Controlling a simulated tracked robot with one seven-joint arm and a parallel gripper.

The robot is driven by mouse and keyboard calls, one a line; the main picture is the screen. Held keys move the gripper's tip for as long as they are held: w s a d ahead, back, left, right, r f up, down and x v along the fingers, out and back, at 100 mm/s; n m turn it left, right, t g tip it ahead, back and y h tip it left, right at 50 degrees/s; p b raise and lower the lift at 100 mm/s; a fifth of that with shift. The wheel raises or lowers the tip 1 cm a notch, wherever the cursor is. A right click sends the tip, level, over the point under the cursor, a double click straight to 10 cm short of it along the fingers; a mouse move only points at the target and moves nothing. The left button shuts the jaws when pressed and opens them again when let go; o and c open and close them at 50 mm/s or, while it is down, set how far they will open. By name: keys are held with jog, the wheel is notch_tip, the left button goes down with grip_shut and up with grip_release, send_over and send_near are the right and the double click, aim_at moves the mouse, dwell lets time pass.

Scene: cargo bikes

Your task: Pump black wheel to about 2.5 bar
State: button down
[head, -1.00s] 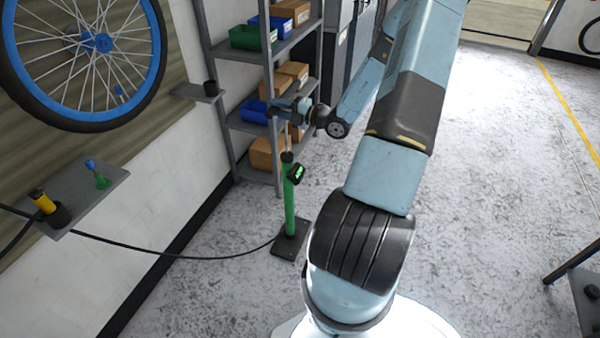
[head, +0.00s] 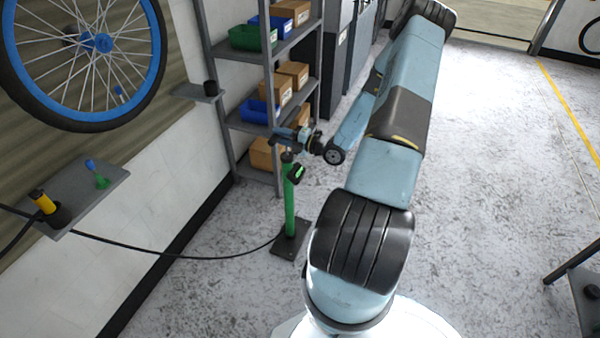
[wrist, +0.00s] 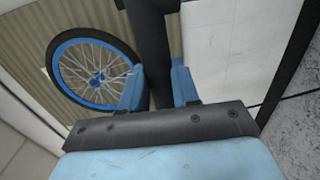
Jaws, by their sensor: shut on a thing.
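The green floor pump (head: 290,205) stands upright on its dark base plate on the floor. My gripper (head: 288,138) is at the top of the pump, shut on its handle. In the wrist view the dark handle (wrist: 152,40) runs between the two blue fingers of my gripper (wrist: 157,88). The pump's black gauge (head: 298,172) has small green marks, too small to read. A black hose (head: 165,256) runs from the pump base to the left. A wheel with a blue rim and black tyre (head: 78,122) hangs on the left wall; it also shows in the wrist view (wrist: 98,98). I cannot pick out a black wheel for certain.
A small wall shelf (head: 110,190) at left holds a yellow and black item (head: 43,202) and a small green and blue item (head: 97,174). A grey rack (head: 235,122) with bins and boxes stands behind the pump. The floor on the right is mostly clear.

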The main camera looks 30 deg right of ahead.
notch_tip(320, 180, down, 10)
notch_tip(320, 180, up, 21)
jog(key=shift+d+f, duration=0.15)
jog(key=shift+f, duration=0.05)
dwell(0.9)
notch_tip(320, 180, down, 20)
jog(key=shift+f, duration=0.2)
jog(key=c, duration=1.3)
grip_release()
jog(key=shift+f, duration=0.2)
jog(key=o, duration=0.8)
jog(key=shift+r, duration=0.1)
jog(key=shift+v, duration=4.4)
